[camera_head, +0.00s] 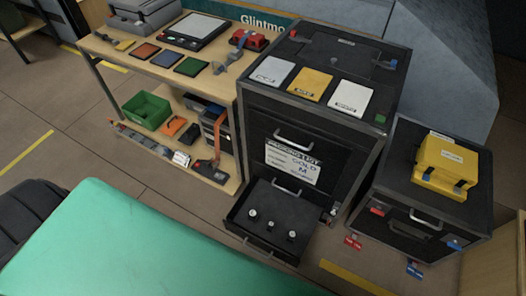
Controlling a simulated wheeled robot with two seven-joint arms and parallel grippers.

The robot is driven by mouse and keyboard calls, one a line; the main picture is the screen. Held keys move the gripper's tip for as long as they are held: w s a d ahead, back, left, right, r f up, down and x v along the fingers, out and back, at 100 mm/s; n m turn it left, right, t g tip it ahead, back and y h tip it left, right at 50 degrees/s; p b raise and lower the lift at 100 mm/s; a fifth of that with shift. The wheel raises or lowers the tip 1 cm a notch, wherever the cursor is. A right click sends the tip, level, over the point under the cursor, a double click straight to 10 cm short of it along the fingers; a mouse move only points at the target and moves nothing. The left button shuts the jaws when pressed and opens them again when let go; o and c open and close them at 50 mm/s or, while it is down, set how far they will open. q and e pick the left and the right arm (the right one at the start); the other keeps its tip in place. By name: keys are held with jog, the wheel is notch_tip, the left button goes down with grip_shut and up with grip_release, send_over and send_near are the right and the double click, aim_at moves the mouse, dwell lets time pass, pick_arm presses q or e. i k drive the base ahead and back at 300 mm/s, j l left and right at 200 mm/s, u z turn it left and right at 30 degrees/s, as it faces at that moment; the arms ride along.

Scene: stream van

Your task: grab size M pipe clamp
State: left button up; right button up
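An open drawer (243,226) sticks out low from a black cabinet (258,125). In it lie three small round silver-and-dark pieces, apart in a diagonal row: a left one (252,213), a middle one (270,225) and a right one (291,234). They may be pipe clamps; size marks cannot be read. A white packing list (293,161) on the cabinet front shows a large "M" and a word like "COLD" or "GOLD". Neither of my grippers is in view.
A wooden shelf table (115,62) with tools and a green bin (146,110) stands left. A lower black cabinet (400,150) with a yellow case (446,165) stands right. A teal surface (130,250) fills the lower left. Red (353,242) and blue (414,269) pieces show low right.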

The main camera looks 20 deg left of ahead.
aim_at(291, 238)
jog(key=k+j+u, duration=0.2)
jog(key=k, duration=0.35)
jog(key=k+j+u, duration=0.15)
jog(key=k, duration=0.4)
